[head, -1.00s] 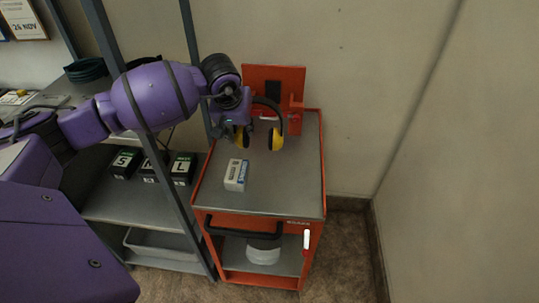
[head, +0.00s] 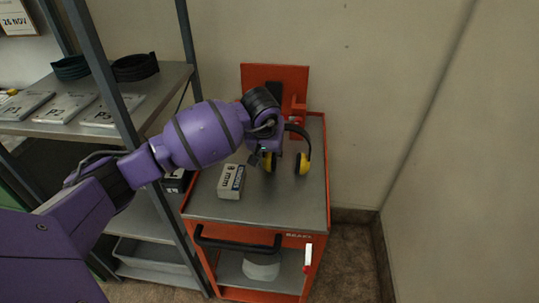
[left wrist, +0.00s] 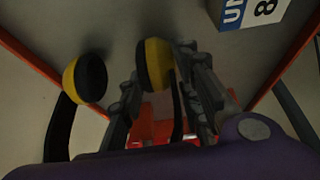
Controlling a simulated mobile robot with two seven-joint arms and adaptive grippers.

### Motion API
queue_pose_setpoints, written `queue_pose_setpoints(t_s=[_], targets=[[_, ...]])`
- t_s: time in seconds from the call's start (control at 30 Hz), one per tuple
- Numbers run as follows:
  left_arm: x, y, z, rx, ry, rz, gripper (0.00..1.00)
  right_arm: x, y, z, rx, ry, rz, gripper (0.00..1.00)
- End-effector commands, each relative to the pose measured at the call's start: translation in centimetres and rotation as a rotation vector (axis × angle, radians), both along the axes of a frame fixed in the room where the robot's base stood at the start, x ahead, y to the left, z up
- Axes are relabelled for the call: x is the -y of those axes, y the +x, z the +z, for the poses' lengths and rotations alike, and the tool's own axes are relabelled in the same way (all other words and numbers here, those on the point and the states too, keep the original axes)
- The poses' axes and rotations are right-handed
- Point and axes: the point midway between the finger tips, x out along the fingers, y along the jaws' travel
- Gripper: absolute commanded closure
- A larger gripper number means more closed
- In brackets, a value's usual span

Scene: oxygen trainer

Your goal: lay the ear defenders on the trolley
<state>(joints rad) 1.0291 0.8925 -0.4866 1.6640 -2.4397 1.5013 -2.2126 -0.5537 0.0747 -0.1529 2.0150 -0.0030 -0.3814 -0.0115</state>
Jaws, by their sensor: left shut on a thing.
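The ear defenders (head: 304,163) have a black headband and two yellow-and-black cups. They are over the grey top of the orange trolley (head: 290,203), near its back panel. My left gripper (head: 266,152) is shut on them at one cup; in the left wrist view that cup (left wrist: 155,63) is between the fingers (left wrist: 160,78). The other cup (left wrist: 85,78) hangs free to the left there. I cannot tell whether the cups touch the trolley top. Part of the near cup is hidden by the gripper in the head view. My right gripper is not in view.
A small labelled box (head: 231,181) stands on the trolley top, left of the ear defenders; its corner shows in the left wrist view (left wrist: 250,12). A grey shelf unit (head: 165,88) stands close on the left. The trolley top's front right is clear.

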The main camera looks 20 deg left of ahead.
Motion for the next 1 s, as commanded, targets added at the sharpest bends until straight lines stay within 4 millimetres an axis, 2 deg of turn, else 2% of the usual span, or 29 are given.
queue_pose_setpoints(t_s=[0.27, 0.3, 0.43, 0.77, 0.87, 1.0], targets=[[0.0, 0.1, -0.1, 0.002, 0.001, 0.0, 1.0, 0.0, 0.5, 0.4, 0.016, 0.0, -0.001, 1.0], [0.0, 0.0, -0.1, 0.001, 0.0, 0.0, 0.65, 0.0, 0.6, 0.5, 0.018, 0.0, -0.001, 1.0], [0.0, 0.0, 0.0, 0.001, 0.0, 0.0, 0.5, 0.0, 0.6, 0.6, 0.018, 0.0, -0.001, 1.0], [0.0, 0.0, 0.3, 0.002, -0.001, 0.001, 0.5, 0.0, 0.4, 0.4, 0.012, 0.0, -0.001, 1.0], [0.0, -0.2, 1.2, 0.005, 0.001, -0.001, 0.5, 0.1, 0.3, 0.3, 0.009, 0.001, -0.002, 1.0], [0.2, -1.2, 3.6, 0.007, 0.004, -0.001, 0.5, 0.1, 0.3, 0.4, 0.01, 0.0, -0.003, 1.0]])
